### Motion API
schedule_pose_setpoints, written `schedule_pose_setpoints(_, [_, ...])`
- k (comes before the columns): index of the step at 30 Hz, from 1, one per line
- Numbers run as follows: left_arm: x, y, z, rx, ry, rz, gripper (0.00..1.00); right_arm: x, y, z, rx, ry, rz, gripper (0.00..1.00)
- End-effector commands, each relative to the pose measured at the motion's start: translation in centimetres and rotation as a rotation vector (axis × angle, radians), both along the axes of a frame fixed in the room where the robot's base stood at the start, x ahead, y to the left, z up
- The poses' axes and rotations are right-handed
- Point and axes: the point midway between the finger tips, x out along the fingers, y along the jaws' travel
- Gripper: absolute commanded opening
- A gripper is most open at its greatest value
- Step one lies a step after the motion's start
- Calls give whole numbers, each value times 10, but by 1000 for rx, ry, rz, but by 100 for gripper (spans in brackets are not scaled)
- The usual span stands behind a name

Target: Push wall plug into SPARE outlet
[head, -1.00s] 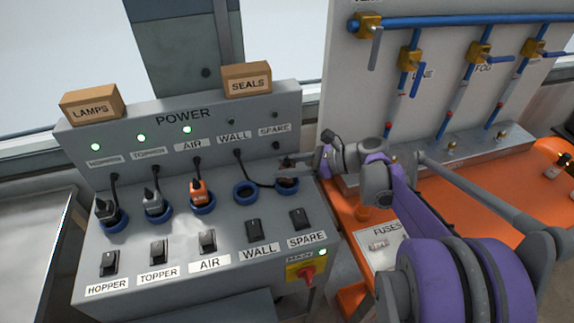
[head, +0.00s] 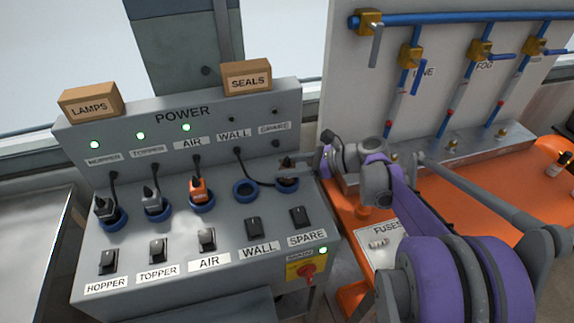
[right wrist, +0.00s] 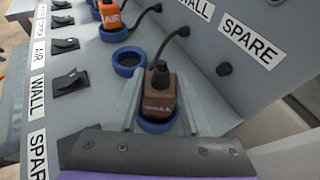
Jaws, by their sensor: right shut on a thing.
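The brown wall plug (right wrist: 160,98) stands upright at the blue ring of the SPARE outlet (right wrist: 157,125) in the right wrist view. Its black cord rises from its top and arcs to the panel. My right gripper (right wrist: 158,105) is shut on the plug, one finger on each side. In the head view my right gripper (head: 290,170) hides most of the plug over the SPARE outlet (head: 287,185). I cannot tell how deep the plug sits. The WALL outlet's blue ring (head: 245,190) is empty. My left gripper is not in view.
The HOPPER plug (head: 106,208), TOPPER plug (head: 154,203) and orange AIR plug (head: 199,190) stand in their outlets to the left. Rocker switches run along the front, with the SPARE switch (head: 300,217) nearest my arm. The orange bench (head: 470,200) lies to the right.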

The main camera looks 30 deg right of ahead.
Motion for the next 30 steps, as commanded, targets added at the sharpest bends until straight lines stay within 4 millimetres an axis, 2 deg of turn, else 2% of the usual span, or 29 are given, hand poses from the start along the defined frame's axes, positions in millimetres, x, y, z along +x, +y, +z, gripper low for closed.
schedule_pose_setpoints(1, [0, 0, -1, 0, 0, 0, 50, 0, 0, -1, 0, 0, 0, 0])
schedule_pose_setpoints(2, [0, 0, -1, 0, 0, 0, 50, 0, 0, -1, 0, 0, 0, 49])
schedule_pose_setpoints(7, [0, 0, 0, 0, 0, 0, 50, 0, 0, -1, 0, 0, 0, 80])
schedule_pose_setpoints(8, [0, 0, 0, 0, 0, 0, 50, 0, 0, -1, 0, 0, 0, 82])
schedule_pose_setpoints(19, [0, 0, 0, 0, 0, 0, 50, -4, -5, 2, 0, 0, -1, 82])
schedule_pose_setpoints(30, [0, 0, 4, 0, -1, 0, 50, -47, -52, 28, -1, 0, -5, 82])
